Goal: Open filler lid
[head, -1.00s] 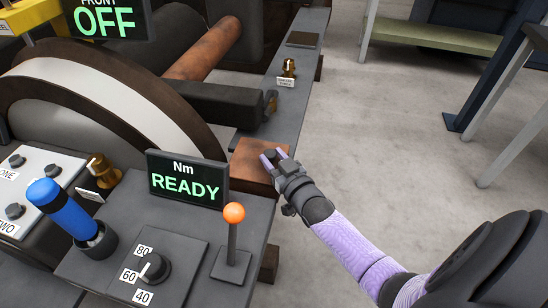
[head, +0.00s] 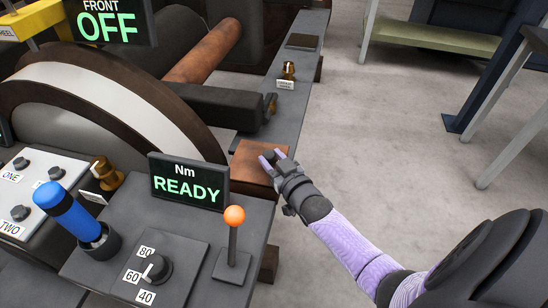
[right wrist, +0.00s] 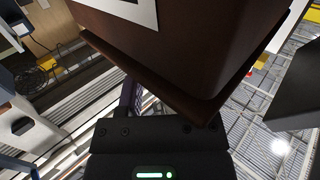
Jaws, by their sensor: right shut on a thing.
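A flat rust-brown lid (head: 249,156) lies at the right edge of the grey bench, just behind the Nm display. My right gripper (head: 272,157) is at its right side, with purple fingers closed at its edge. In the right wrist view, a dark brown box (right wrist: 185,45) fills the top, with a projecting lid edge (right wrist: 165,80) close to the gripper. One purple finger (right wrist: 130,97) shows beside that edge; the exact contact is hidden. The lid looks flat and closed. My left gripper is not in view.
The Nm display (head: 188,181) reads READY. An orange-knobbed lever (head: 234,216), a dial (head: 157,267) and a blue-handled tool (head: 67,211) stand on the near console. A large wheel (head: 105,95) is at left.

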